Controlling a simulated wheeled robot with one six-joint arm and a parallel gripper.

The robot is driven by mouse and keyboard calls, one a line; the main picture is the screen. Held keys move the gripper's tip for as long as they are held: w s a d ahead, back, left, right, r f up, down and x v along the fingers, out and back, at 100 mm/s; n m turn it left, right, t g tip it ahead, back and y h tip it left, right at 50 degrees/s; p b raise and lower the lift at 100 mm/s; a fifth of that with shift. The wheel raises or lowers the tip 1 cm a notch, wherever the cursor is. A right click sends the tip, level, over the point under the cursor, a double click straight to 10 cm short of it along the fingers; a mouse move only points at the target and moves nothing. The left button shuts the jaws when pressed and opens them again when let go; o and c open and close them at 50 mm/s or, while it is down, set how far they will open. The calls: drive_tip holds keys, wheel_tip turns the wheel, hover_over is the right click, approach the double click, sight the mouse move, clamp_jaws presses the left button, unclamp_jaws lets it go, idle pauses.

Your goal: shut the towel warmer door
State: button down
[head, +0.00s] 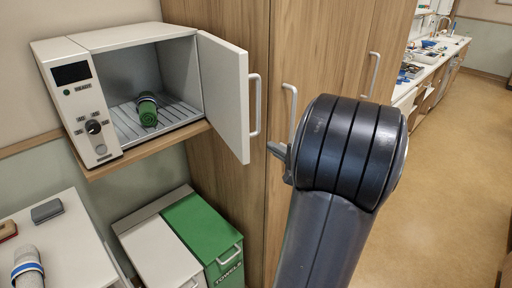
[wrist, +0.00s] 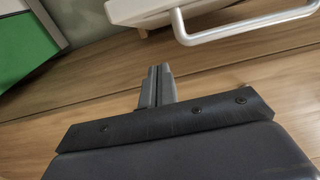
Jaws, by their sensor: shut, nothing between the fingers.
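The towel warmer (head: 100,70) is a white box on a wooden shelf at the upper left in the head view. Its door (head: 222,95) stands wide open, swung out on the right side of the opening. A pale bar handle (head: 254,105) is on the door's right-hand face; it also shows in the wrist view (wrist: 245,28). A rolled green towel (head: 148,110) lies on the slatted rack inside. My gripper (head: 277,150) is shut and empty, just right of the door's lower edge. In the wrist view its fingers (wrist: 157,72) are apart from the handle, which is above and to the right.
A tall wooden cabinet (head: 305,55) with bar handles stands behind the door and my arm. Below are a white bin (head: 155,255) and a green-lidded towel bin (head: 205,225). A white surface (head: 65,235) with small items is lower left. Open floor (head: 455,170) lies to the right.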

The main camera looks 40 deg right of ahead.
drive_tip(key=shift+w+a+p, duration=0.4)
drive_tip(key=shift+w+a, duration=1.5)
drive_tip(key=shift+a, duration=0.15)
